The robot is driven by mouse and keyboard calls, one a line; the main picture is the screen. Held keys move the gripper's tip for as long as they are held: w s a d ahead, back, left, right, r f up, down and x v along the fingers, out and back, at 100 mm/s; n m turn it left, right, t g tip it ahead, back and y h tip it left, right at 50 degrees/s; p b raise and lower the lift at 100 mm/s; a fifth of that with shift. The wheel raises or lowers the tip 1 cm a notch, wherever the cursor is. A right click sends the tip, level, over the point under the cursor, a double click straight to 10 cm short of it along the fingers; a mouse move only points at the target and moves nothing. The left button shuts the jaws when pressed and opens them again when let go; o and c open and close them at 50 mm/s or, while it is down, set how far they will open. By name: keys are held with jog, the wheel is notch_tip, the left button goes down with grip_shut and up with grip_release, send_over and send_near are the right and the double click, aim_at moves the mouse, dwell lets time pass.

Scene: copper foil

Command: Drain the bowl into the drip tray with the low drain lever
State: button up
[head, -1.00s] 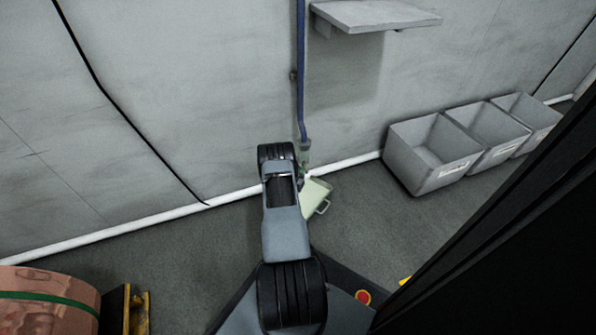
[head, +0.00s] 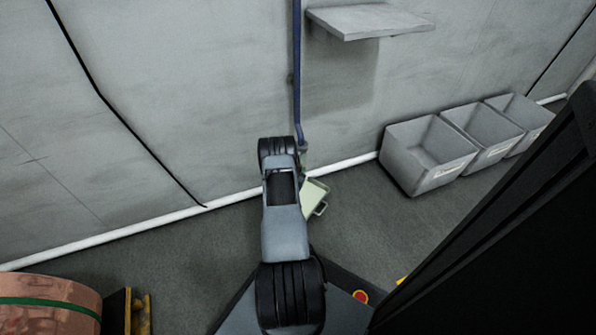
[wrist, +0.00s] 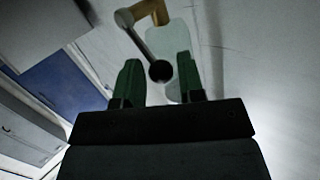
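In the wrist view, my gripper (wrist: 159,80) is open, with its two green fingers apart. The drain lever (wrist: 140,46) is a thin grey rod with a black ball knob, running from a brass valve (wrist: 148,11). The knob appears between the fingertips; I cannot tell whether it is at their depth, and no finger visibly touches it. A pale translucent shape, likely the bowl (wrist: 186,42), shows behind. In the head view, the pale green drip tray (head: 314,198) with a handle lies on the floor right of my arm. My arm hides the gripper, lever and most of the bowl there.
A blue pipe (head: 298,75) runs down the grey wall. A wall shelf (head: 370,20) is above right. Three grey bins (head: 428,152) stand along the wall at right. A copper roll (head: 45,301) sits at lower left. The floor between tray and bins is clear.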

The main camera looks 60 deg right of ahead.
jog(key=shift+o, duration=1.4)
jog(key=p+v, duration=0.5)
jog(key=v, duration=0.8)
jog(key=shift+a, duration=0.35)
jog(key=shift+r, duration=0.1)
jog(key=shift+c, duration=0.2)
